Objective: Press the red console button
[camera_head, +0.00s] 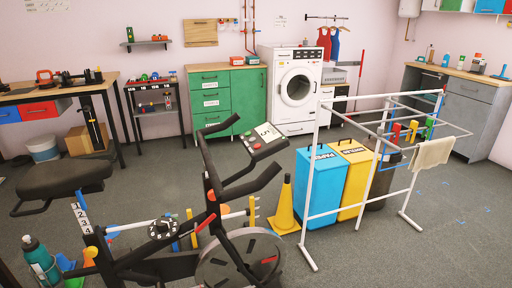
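An exercise bike stands in the near left and middle of the head view, with a black seat, black handlebars and a dark flywheel (240,262). Its console (268,133) sits between the handlebars and has a pale screen. A small red button (257,146) shows on the lower left of the console, too small to make out in detail. My gripper is not in view.
A white drying rack (313,190) with a beige cloth stands right of the bike. Behind it are a blue bin (318,192), a yellow bin and a yellow cone (286,210). A washing machine (292,85) stands at the back. Floor at the right is mostly clear.

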